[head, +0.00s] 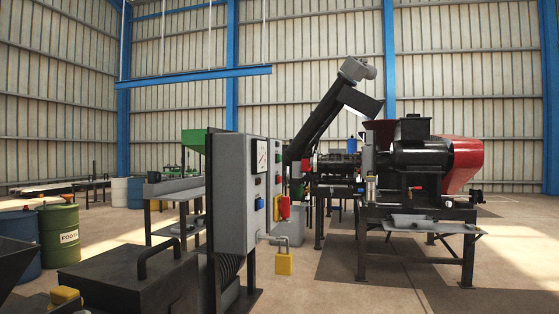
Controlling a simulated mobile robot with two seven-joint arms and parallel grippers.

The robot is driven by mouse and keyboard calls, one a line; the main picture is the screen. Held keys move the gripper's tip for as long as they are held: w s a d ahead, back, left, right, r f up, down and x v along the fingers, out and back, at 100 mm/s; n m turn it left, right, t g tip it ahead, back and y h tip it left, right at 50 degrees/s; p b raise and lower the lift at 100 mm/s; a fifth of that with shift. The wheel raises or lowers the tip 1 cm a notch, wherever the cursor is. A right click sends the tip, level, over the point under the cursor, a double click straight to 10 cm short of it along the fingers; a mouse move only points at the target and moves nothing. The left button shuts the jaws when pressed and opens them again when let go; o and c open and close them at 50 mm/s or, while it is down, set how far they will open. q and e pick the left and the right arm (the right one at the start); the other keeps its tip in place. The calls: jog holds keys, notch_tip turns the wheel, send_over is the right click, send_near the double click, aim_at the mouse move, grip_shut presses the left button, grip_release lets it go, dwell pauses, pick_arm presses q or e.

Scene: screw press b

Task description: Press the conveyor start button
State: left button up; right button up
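A grey control cabinet (234,190) stands upright left of centre, seen at a steep angle. A black inclined conveyor (325,118) rises behind the cabinet with a grey motor (358,69) on top. Neither of my grippers is in view.
A yellow padlock (283,264) hangs on a bracket low on the cabinet. A dark box with a handle (130,283) fills the lower left. Drums (59,235) stand at the left. The black and red press (420,160) stands at the right. Floor at the lower right is clear.

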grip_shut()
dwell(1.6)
